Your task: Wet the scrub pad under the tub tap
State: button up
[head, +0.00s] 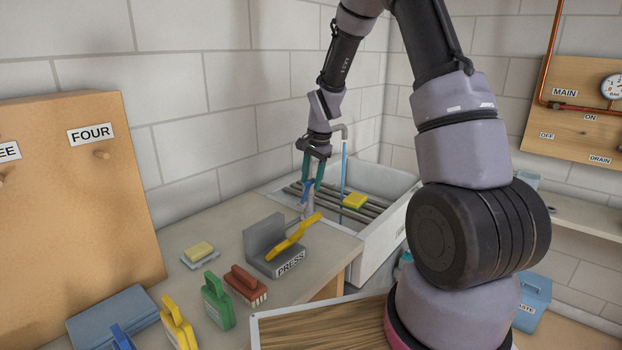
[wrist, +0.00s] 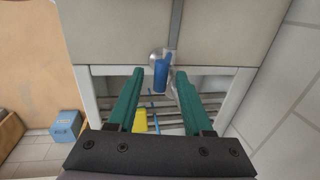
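The yellow scrub pad (head: 354,201) lies on the dark bars across the white tub (head: 376,249); it also shows in the wrist view (wrist: 140,120). The grey tap spout (head: 339,128) stands over the tub. A thin blue stream of water (head: 344,165) falls from it to the pad or right beside it; I cannot tell exactly which. The tap's blue lever (head: 307,187) is below my gripper (head: 312,180). In the wrist view the lever (wrist: 161,73) shows between the green fingers (wrist: 155,75). They are apart, with nothing visibly gripped.
A grey press (head: 265,240) with a yellow handle stands on the counter left of the tub. A pegboard (head: 75,190) stands at the left.

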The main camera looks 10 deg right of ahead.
jog(key=shift+r, duration=0.1)
notch_tip(320, 180, up, 10)
jog(key=s+d, duration=0.1)
jog(key=shift+s+r, duration=0.25)
jog(key=shift+s, duration=0.05)
jog(key=shift+d, duration=0.15)
jog(key=s+d+r+n+t, duration=0.2)
jog(key=s+r+n, duration=0.1)
jog(key=s+r, duration=0.9)
jog(key=s+r+n+t, duration=0.1)
jog(key=s+r, duration=0.2)
jog(key=s, duration=0.4)
jog(key=s+r+n+t, duration=0.2)
jog(key=s+r, duration=0.1)
jog(key=s, duration=0.4)
jog(key=shift+s+d+n+y, duration=0.2)
jog(key=shift+d+n+y, duration=0.1)
jog(key=shift+y, duration=0.1)
